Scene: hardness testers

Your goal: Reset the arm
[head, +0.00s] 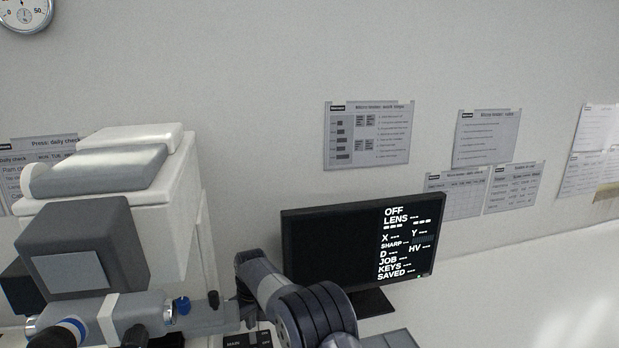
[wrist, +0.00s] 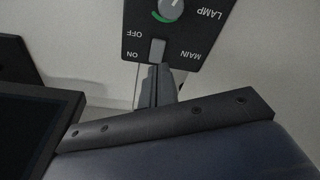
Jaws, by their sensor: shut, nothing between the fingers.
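My gripper (wrist: 158,72) is shut and empty in the wrist view. Its fingertips are at or just by the lower edge of a grey rocker switch (wrist: 157,50) marked MAIN, with ON and OFF beside it; I cannot tell whether they touch it. The switch sits on a dark panel (wrist: 187,45) with a LAMP knob (wrist: 171,8). In the head view my arm (head: 300,310) reaches in at the bottom, in front of the monitor. The gripper is not clearly seen there. Part of the MAIN panel (head: 236,341) shows at the bottom edge.
A white tester (head: 170,220) with a grey head stands at the left. A black monitor (head: 330,245) reads OFF with blank values, close behind my arm. Paper sheets (head: 367,135) hang on the wall. The white surface at the right (head: 520,300) is clear.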

